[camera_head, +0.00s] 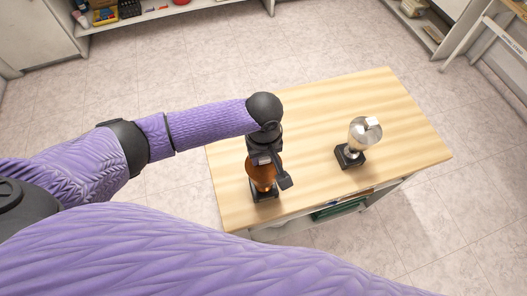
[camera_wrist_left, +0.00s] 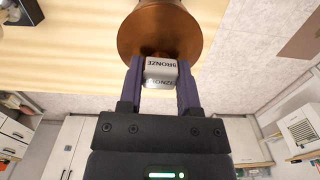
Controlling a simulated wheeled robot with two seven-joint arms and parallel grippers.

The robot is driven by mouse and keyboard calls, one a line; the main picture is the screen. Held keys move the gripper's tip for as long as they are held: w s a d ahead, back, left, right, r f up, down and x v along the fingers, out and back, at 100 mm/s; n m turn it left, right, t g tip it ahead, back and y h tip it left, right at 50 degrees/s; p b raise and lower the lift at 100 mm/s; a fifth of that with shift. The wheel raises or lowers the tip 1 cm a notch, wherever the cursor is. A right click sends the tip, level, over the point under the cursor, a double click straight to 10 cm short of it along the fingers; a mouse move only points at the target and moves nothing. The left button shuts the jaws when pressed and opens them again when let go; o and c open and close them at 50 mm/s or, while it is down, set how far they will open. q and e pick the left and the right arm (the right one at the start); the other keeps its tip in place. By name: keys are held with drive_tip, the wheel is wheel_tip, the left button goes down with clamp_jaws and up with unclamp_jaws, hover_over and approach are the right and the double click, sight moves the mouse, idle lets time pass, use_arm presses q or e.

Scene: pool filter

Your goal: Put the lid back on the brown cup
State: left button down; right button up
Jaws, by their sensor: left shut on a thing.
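The brown cup (camera_head: 261,175) stands on a dark base near the left front corner of the wooden table. My left gripper (camera_head: 265,158) is over the cup, hiding its upper part. In the left wrist view its fingers (camera_wrist_left: 160,75) are shut on a white block marked BRONZE (camera_wrist_left: 161,70), which looks like the lid's knob. A round bronze surface (camera_wrist_left: 158,30) shows just beyond the block. I cannot tell where lid and cup meet, or whether they touch. My right gripper is out of view.
A silver cup (camera_head: 361,135) with a white block on top stands on a dark base to the right on the table (camera_head: 310,110). The tabletop between and behind the cups is clear. A shelf with items is at the back left.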

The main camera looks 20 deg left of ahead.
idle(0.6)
use_arm(q)
drive_tip(key=shift+p, duration=0.45)
unclamp_jaws()
idle(0.4)
wheel_tip(320, 180, up, 3)
drive_tip(key=p, duration=0.3)
drive_tip(key=shift+f, duration=0.15)
wheel_tip(320, 180, up, 4)
drive_tip(key=p, duration=0.5)
drive_tip(key=shift+r+p, duration=0.2)
drive_tip(key=shift+p, duration=0.2)
drive_tip(key=shift+f, duration=0.1)
